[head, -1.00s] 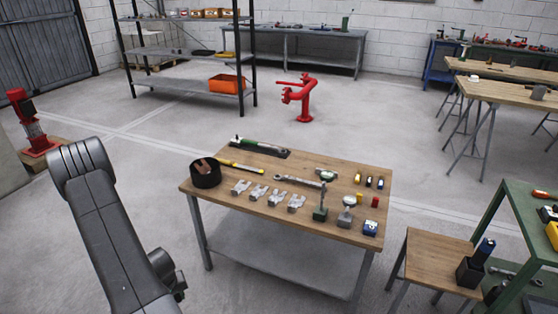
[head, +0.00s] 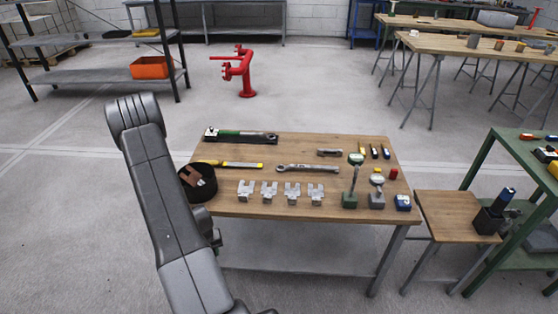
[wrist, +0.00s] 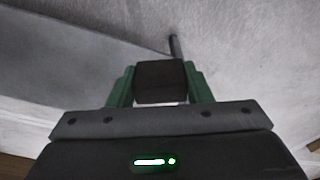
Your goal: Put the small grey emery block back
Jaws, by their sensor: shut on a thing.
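In the wrist view a dark grey block (wrist: 160,82) sits between the two green fingers of my gripper (wrist: 160,88). The fingers are shut on its two sides, and its flat face shows. Behind it are a grey surface and pale floor, out of focus. In the head view my arm reaches down at the left of the wooden worktable (head: 330,215). My gripper and the block cannot be made out there.
A small side table (head: 455,212) stands right.

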